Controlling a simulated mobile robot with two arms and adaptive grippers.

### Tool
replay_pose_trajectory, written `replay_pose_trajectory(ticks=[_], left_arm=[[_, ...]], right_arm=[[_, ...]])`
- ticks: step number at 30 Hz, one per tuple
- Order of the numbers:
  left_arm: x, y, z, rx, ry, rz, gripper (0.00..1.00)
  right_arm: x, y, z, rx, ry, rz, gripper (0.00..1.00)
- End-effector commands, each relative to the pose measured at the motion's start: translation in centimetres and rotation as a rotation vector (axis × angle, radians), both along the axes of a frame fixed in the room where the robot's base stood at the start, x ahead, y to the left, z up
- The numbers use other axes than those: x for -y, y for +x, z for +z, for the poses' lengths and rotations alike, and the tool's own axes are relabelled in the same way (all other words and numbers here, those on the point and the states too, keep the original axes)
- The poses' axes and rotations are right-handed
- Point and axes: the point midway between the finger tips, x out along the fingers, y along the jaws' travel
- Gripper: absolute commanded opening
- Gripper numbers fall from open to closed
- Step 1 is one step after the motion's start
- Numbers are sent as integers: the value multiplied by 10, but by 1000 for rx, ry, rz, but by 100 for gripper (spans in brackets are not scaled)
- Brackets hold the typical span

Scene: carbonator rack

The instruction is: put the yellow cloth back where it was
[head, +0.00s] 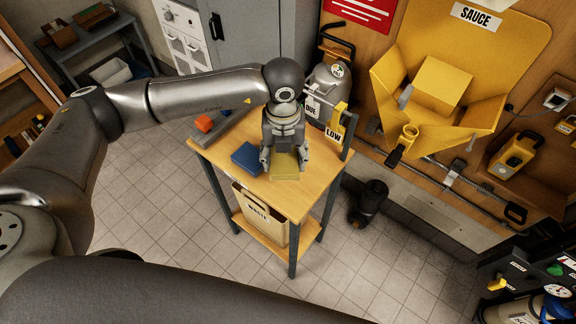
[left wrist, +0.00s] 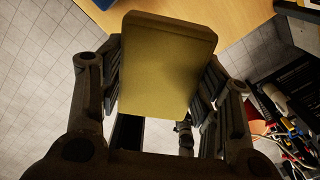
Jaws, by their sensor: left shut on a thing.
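The yellow cloth (head: 285,168) is a flat folded block at the front part of the small wooden table (head: 310,190). My left gripper (head: 282,158) points down over the table and is shut on the cloth. In the left wrist view the cloth (left wrist: 165,65) fills the space between the two fingers (left wrist: 160,90), with the table top behind its far end. I cannot tell whether the cloth touches the table. A blue cloth (head: 247,158) lies on the table just left of the gripper. My right gripper is not in view.
The table's right front top is clear.

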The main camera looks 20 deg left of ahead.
Motion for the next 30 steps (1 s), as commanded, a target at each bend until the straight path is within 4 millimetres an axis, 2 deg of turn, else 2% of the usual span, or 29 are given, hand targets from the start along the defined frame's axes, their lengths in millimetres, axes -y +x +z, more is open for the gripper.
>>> replay_pose_trajectory(ticks=[6,12,17,30], left_arm=[[6,0,-22,-5,-3,389,36],[8,0,-32,-5,-2,605,36],[9,0,-34,-4,-3,661,36],[9,0,-36,-5,-3,662,36]], right_arm=[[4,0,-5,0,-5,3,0],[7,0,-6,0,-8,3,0],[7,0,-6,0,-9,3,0],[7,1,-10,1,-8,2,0]])
